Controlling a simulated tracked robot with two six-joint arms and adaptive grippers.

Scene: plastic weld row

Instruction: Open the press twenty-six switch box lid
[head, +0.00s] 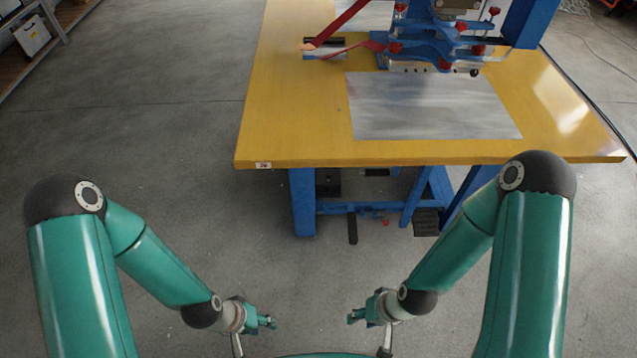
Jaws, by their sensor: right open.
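The press (435,45) is blue with red knobs and stands on a yellow table (290,130). A small white label (264,165), which seems to read 26, is on the table's front left edge. I cannot make out a switch box or its lid for certain. My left gripper (268,322) is low in the picture, well short of the table, and its jaws are too small to read. My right gripper (355,317) is open beside it to the right, also short of the table. Neither gripper touches anything I can see.
A grey metal plate (430,108) lies on the table before the press. A red strap (340,22) runs to the press's left. Blue legs (302,200) and a dark pedal (427,222) are underneath. Clear grey floor lies to the left. A shelf (50,40) stands far left.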

